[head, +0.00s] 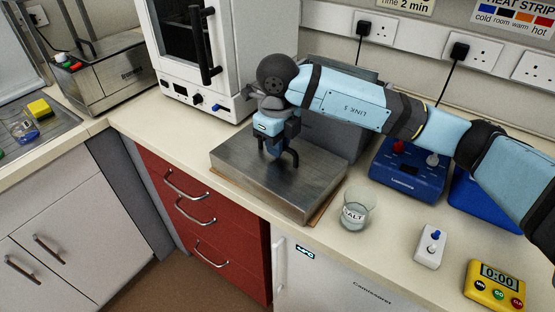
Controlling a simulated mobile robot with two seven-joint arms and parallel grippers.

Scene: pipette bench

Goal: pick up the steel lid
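The steel lid (240,178) is a broad, flat, brushed-metal box shape lying on the bench in the middle of the head view. My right gripper (283,157) points down over the back part of its top. Its two dark fingertips stand apart, with steel showing between them, so it looks open. I cannot tell whether the tips touch the lid, and any handle there is hidden. My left gripper is not in view.
A brown board edge (322,213) shows under the lid's right side. A glass beaker labelled SALT (355,212) stands close to its right. A white oven (190,60) is behind left, a blue device (408,180) behind right. A yellow timer (496,286) lies front right.

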